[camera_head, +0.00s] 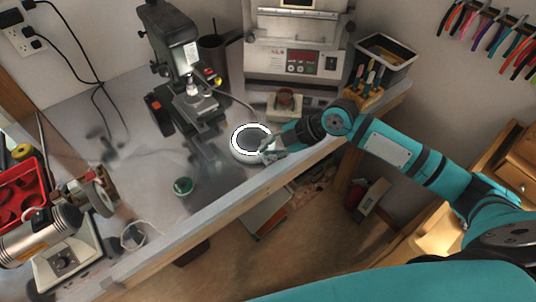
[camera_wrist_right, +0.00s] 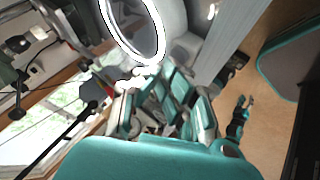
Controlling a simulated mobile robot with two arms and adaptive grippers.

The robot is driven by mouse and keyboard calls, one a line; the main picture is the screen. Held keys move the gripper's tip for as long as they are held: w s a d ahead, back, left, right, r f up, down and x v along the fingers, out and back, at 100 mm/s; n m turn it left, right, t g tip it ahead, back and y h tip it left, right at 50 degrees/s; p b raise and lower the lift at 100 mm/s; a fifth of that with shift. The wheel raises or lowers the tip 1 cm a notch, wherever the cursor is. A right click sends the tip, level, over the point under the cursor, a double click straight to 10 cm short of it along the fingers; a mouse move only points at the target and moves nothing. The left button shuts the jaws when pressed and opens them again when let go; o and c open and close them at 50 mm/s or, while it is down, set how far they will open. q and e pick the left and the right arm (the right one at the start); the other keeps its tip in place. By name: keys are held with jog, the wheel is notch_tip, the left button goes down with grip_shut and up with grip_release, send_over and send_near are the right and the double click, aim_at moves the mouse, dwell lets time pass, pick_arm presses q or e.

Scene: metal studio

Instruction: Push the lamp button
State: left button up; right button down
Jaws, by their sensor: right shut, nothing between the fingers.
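The lamp is a round white body with a bright ring around a dark grey disc (camera_head: 252,141), on the grey bench near its front edge. Its ring also shows at the top of the right wrist view (camera_wrist_right: 160,20). No separate button can be made out. My right gripper (camera_head: 270,153) is shut and empty, with its fingertips at the lamp's right front rim. I cannot tell whether they touch it. What seems to be my left gripper (camera_wrist_right: 243,103) shows small in the right wrist view, too small to judge its fingers; it is absent from the head view.
A black drill press or microscope-like machine (camera_head: 180,60) stands behind left of the lamp. A grey machine with a control panel (camera_head: 295,45) stands behind. A black bin (camera_head: 385,55) is behind right.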

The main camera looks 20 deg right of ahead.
jog(key=shift+f, duration=0.25)
dwell(0.3)
jog(key=shift+r, duration=0.2)
jog(key=shift+r+p, duration=0.4)
notch_tip(320, 180, up, 6)
jog(key=p, duration=0.4)
dwell(0.3)
